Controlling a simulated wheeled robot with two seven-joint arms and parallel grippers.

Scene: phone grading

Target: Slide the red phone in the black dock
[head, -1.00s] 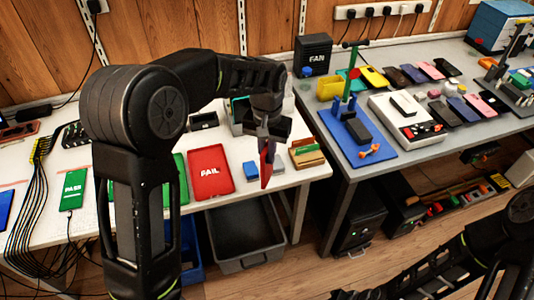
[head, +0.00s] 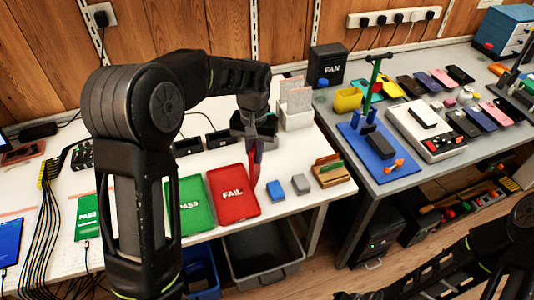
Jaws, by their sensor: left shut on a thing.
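My left gripper (head: 256,128) is shut on the red phone (head: 255,166), which hangs upright, nearly edge-on, below the fingers. It is over the white table, beside the red FAIL tray's right edge and behind the blue block. Two small black docks stand at the back of the table: one dock (head: 187,146) farther left, and another dock (head: 218,138) just left of my gripper. The phone is apart from both. I cannot tell its exact height above the table. My right arm shows at the lower right, but its fingers are not visible.
On the white table (head: 300,215) are a green PASS tray (head: 194,207), a red FAIL tray (head: 238,207), a blue block (head: 275,191), a grey block (head: 300,184) and a wooden holder (head: 332,176). A white stand (head: 295,117) is behind. Cables lie left. The grey bench (head: 405,185) is crowded.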

